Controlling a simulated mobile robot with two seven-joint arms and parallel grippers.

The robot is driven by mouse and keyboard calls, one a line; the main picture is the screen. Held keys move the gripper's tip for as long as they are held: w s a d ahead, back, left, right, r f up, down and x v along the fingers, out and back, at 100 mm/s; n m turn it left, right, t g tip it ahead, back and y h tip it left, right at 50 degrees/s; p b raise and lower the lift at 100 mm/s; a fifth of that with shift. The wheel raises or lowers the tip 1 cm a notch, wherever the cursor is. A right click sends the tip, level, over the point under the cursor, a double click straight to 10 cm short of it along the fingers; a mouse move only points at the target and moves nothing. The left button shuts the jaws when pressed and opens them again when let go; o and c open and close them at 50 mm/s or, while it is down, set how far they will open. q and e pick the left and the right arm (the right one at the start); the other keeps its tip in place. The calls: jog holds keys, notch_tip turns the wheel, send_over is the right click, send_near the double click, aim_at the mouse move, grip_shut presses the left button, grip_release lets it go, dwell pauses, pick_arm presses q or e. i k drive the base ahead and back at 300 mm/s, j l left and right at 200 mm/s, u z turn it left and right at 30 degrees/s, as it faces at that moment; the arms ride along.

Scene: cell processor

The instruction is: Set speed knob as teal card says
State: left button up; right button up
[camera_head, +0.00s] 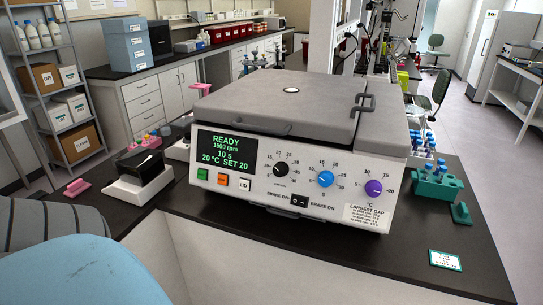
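The centrifuge-like machine (290,130) stands on the dark bench with its grey lid shut. Its screen (224,149) reads READY, 1500 rpm, 10 s, 20 °C SET 20. Three knobs sit on the front panel: a black knob (280,170), a blue knob (325,179) and a purple knob (373,188) marked °C. The black knob's scale has numbers, and its label beneath is too small to read. A white card with a teal border (445,260) lies on the bench at the right; its text is too small to read. Neither gripper is in view.
Green, orange and white buttons (222,180) and a brake switch (299,201) are on the panel. A teal tube rack (436,186) stands right of the machine. A small black-and-white device (140,178) stands left. The bench in front of the machine is mostly clear.

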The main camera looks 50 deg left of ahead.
aim_at(281, 169)
jog(key=k+l+u, duration=0.15)
jog(key=u, duration=1.25)
